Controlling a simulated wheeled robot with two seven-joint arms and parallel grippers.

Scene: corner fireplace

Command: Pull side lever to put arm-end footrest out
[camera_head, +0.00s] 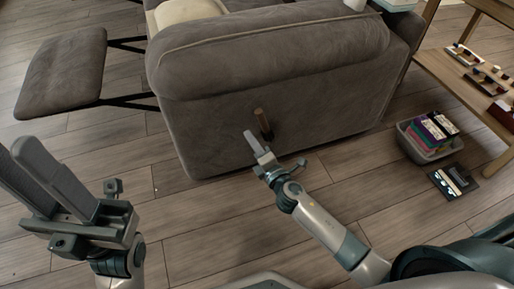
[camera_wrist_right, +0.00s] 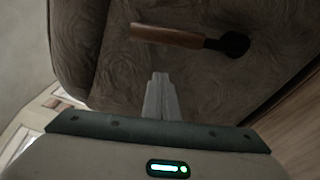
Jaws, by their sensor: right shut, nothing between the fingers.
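The grey upholstered recliner seat (camera_head: 270,62) shows its arm end towards me. The side lever (camera_head: 262,121), with a brown wooden handle, stands roughly upright on that side panel; the right wrist view shows its handle (camera_wrist_right: 170,36) and dark pivot. The padded footrest (camera_head: 62,73) is extended out to the left on dark struts. My right gripper (camera_head: 250,135) is shut and empty beside the lever. In the wrist view its fingertips (camera_wrist_right: 158,78) lie below the handle, with a visible gap.
A grey bin (camera_head: 430,151) of colourful items and a dark flat item (camera_head: 453,182) are on the floor at right. A wooden shelf (camera_head: 470,80) with small objects stands behind them. The plank floor (camera_head: 205,225) between my arms is clear.

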